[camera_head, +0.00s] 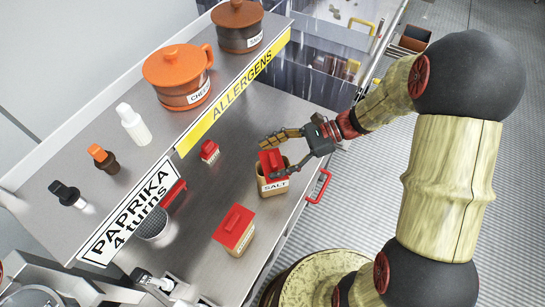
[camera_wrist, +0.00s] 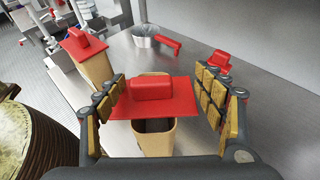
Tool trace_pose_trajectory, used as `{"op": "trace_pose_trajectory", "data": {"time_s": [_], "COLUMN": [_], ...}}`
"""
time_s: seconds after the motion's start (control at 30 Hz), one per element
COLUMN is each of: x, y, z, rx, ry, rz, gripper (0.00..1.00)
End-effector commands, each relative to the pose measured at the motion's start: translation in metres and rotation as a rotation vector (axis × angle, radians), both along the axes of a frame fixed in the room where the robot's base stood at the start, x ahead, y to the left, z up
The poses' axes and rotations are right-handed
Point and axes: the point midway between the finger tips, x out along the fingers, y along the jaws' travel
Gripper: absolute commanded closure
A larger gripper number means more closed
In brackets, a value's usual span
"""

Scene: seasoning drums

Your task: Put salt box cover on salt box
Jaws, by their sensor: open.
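The salt box (camera_head: 274,188) is a tan box with a "SALT" label, standing upright on the metal counter. Its red cover (camera_head: 270,160) with a raised handle lies over part of its top. In the wrist view the cover (camera_wrist: 150,95) is offset toward the far side, and the dark opening of the salt box (camera_wrist: 156,140) shows at the near side. I cannot tell whether the cover rests flat. My gripper (camera_head: 271,158) is open, with its fingers on either side of the cover; gaps show beside it in the wrist view.
A strainer with a red handle (camera_head: 154,223) lies at left. Orange-lidded pots (camera_head: 180,75) and bottles stand on the upper shelf. A red handle (camera_head: 319,186) is at the counter's edge.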

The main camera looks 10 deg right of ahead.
Motion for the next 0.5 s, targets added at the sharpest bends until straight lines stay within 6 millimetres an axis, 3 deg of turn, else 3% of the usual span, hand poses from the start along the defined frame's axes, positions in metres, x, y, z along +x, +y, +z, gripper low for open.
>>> {"op": "trace_pose_trajectory", "data": {"time_s": [0.5], "x": [0.009], "y": [-0.086], "z": [0.037], "rx": [-0.001], "ry": [-0.002], "rz": [-0.004], "gripper": [0.3]}}
